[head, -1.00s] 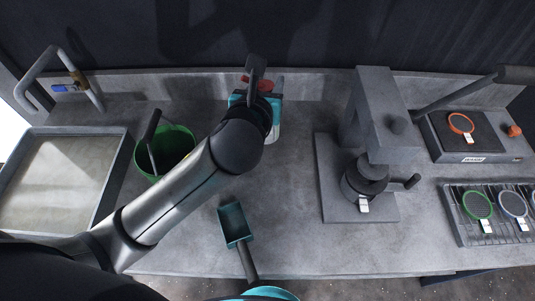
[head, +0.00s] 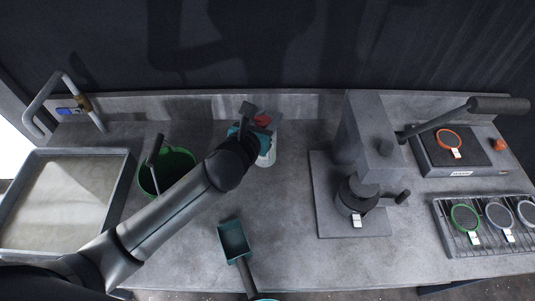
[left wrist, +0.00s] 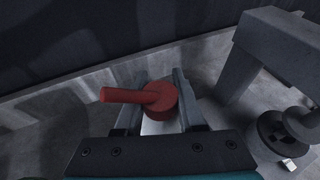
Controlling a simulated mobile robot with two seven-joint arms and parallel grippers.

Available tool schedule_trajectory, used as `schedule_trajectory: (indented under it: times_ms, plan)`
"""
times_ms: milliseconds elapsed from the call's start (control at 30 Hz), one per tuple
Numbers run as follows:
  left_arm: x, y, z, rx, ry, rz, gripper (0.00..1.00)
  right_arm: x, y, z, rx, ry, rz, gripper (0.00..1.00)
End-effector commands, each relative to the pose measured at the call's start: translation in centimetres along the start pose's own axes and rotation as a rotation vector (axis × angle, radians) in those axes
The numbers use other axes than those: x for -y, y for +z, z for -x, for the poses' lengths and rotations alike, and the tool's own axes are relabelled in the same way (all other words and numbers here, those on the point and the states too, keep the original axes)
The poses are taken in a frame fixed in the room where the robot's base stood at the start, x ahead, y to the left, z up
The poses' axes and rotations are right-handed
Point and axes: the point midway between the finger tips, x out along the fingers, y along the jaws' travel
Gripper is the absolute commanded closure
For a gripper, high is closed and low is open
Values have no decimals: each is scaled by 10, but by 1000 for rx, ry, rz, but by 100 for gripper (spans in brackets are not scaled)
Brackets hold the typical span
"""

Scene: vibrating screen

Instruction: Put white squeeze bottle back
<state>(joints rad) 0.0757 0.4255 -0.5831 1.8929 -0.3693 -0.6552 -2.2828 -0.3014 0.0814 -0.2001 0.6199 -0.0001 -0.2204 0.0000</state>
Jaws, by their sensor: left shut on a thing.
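The white squeeze bottle (head: 268,155) with a red cap and nozzle (head: 263,120) is at the back middle of the counter, partly hidden behind my left gripper. My left gripper (head: 258,128) is around its upper part and shut on it. In the left wrist view the red cap (left wrist: 160,100) sits between the two fingers (left wrist: 158,112), with its nozzle pointing left. The bottle looks upright; I cannot tell if its base touches the counter. My right gripper is not in view.
A green bucket (head: 176,161) stands left of the bottle, and a sink (head: 122,185) is at far left. A teal scoop (head: 234,240) lies in front. A grey press (head: 362,140) stands to the right, with an orange-ringed sieve (head: 449,143) and a rack of sieves (head: 449,240) beyond.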

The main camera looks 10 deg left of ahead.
Motion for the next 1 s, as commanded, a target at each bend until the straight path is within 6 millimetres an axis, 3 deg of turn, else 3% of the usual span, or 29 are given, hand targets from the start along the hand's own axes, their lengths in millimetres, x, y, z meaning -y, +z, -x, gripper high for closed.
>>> schedule_trajectory:
  times_ms: [33, 200, 467, 600, 733, 1000]
  plan:
    - [0, -17, -6, -3, 1, 4, 100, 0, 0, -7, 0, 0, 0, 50]
    - [-2, -54, -19, -1, 0, 2, 100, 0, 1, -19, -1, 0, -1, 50]
    - [-3, -76, -27, 2, 1, -1, 100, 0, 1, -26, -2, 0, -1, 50]
    - [-4, -98, -34, 0, 1, 2, 100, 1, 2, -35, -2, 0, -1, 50]
    - [-4, -109, -39, 2, -1, 0, 100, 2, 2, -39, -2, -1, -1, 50]
    - [-4, -109, -39, 4, -1, -2, 100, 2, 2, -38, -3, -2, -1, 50]
